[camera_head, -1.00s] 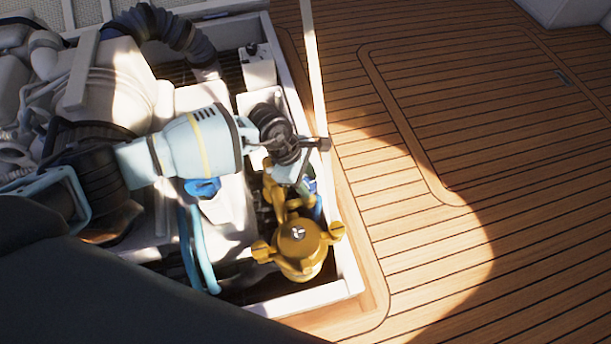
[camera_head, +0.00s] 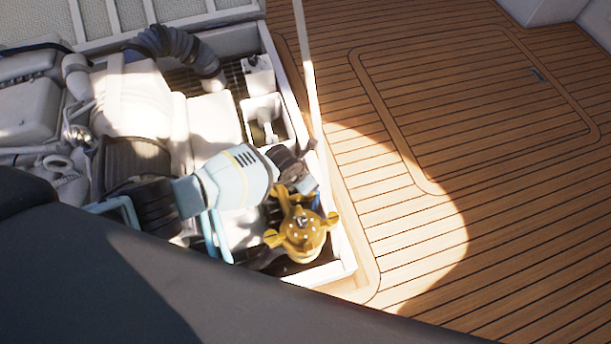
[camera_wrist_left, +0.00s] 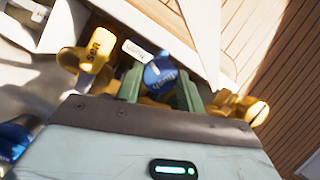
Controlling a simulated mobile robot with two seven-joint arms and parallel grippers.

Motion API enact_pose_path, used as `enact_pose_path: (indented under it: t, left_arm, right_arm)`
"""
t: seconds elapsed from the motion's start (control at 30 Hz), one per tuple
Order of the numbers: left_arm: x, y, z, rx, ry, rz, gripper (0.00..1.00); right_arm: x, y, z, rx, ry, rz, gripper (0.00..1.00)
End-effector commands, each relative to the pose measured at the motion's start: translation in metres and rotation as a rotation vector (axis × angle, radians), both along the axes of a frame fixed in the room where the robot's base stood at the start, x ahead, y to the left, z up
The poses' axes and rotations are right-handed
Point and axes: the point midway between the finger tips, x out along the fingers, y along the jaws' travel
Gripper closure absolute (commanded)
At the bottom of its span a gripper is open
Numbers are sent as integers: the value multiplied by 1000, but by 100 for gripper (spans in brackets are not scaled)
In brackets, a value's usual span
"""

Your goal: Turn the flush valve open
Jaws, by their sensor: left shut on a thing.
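The flush valve's blue handle (camera_wrist_left: 160,72), marked "flush", sits between the two green fingers of my left gripper (camera_wrist_left: 160,92) in the left wrist view. The gripper is shut on this handle. In the head view my left gripper (camera_head: 308,183) reaches in from the left, just above a brass strainer (camera_head: 302,232). The fingers and handle are mostly hidden there. A yellow handle (camera_wrist_left: 97,45) marked "sea" lies left of the blue handle, with a white tag (camera_wrist_left: 137,52) between them. The right gripper is not in view.
The white hatch frame (camera_head: 345,262) edges the opening on the right, close to the gripper. A thin white strut (camera_head: 304,65) rises beside it. Engine parts and a dark corrugated hose (camera_head: 178,45) fill the left. Open wooden deck (camera_head: 470,130) lies to the right.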

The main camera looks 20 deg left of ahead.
Motion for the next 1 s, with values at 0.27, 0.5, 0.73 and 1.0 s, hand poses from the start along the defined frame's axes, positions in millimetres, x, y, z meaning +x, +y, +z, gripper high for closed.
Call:
enact_pose_path:
  t: [0.27, 0.5, 0.73, 1.0]
  left_arm:
    - [0, -2, 3, 0, 1, 225, 85]
    - [-1, -2, 1, 0, 1, 357, 85]
    - [-1, -2, 0, 1, 2, 418, 85]
    - [-1, -2, -1, 0, 2, 434, 85]
  right_arm:
    - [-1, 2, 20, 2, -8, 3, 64]
    - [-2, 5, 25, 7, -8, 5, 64]
    - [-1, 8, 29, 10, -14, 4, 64]
    - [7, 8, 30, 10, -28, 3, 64]
